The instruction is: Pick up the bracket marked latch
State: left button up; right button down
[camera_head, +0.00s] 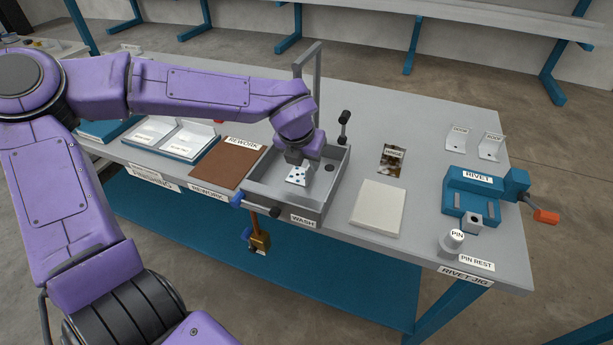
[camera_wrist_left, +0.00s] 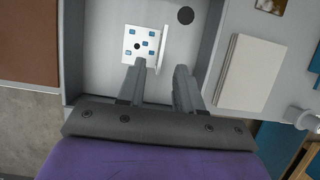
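A pale bracket (camera_head: 297,176) with blue spots and a dark hole lies in the grey wash basin (camera_head: 262,196). It also shows in the left wrist view (camera_wrist_left: 140,46), with its raised flange on the right. No latch mark is readable on it. My left gripper (camera_head: 305,163) is over the basin, pointing down. In the left wrist view my left gripper (camera_wrist_left: 160,67) has its fingers apart, just short of the bracket, with the flange's near end in line with the gap. Nothing is clearly held. My right gripper is out of view.
A tray (camera_head: 150,150) of labelled brackets and a brown rework mat (camera_head: 222,168) lie left of the basin. A tall grey post (camera_head: 318,75) rises behind the basin.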

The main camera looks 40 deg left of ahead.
pick_arm(q)
jog(key=shift+w+a+r, duration=0.1)
jog(key=shift+w+r, duration=0.05)
jog(key=shift+w, duration=0.2)
jog(key=shift+w+a, duration=0.1)
jog(key=shift+w, duration=0.2)
jog(key=x, duration=0.5)
grip_shut()
jog(key=shift+r, duration=0.1)
